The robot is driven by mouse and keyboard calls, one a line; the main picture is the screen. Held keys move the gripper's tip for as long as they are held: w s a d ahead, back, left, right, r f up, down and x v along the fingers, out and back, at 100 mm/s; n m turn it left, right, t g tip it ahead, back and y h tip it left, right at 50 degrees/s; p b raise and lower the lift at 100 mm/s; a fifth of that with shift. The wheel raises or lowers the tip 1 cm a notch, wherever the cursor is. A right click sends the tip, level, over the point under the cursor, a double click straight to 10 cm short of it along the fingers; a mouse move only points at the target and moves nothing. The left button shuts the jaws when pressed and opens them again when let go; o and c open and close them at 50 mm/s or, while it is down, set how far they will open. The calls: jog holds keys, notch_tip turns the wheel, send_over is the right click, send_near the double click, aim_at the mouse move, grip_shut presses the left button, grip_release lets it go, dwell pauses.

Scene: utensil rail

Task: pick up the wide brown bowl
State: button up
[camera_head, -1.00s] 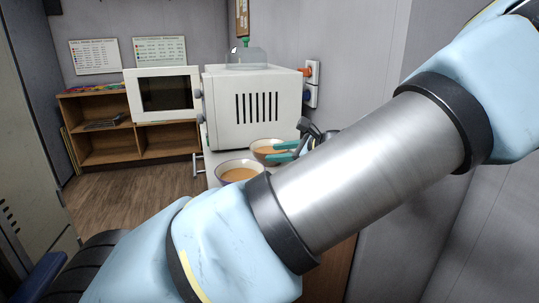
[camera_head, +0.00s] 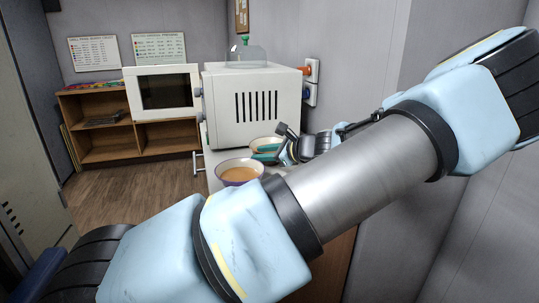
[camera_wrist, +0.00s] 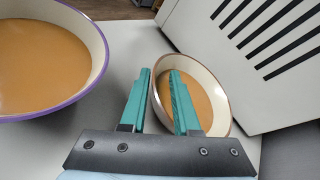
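The bowl with a brown rim (camera_wrist: 214,98) holds orange-brown contents and stands on the counter beside the white microwave; it also shows in the head view (camera_head: 257,140), partly hidden by my gripper. My gripper (camera_wrist: 160,72) has two teal fingers set apart. In the wrist view the left finger is outside the bowl's near-left rim and the right finger is over its inside, with the rim between them. I cannot tell whether either finger touches it. In the head view my gripper (camera_head: 265,152) is at the bowl's near side.
A purple-rimmed bowl (camera_wrist: 95,72) with similar contents stands close on the left, also in the head view (camera_head: 239,172). The microwave (camera_head: 250,105), its door (camera_head: 163,93) open, stands close behind, with a glass dome (camera_head: 246,55) on top. A wall borders the right.

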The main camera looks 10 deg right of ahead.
grip_shut()
jog(key=shift+f, duration=0.1)
dwell(1.0)
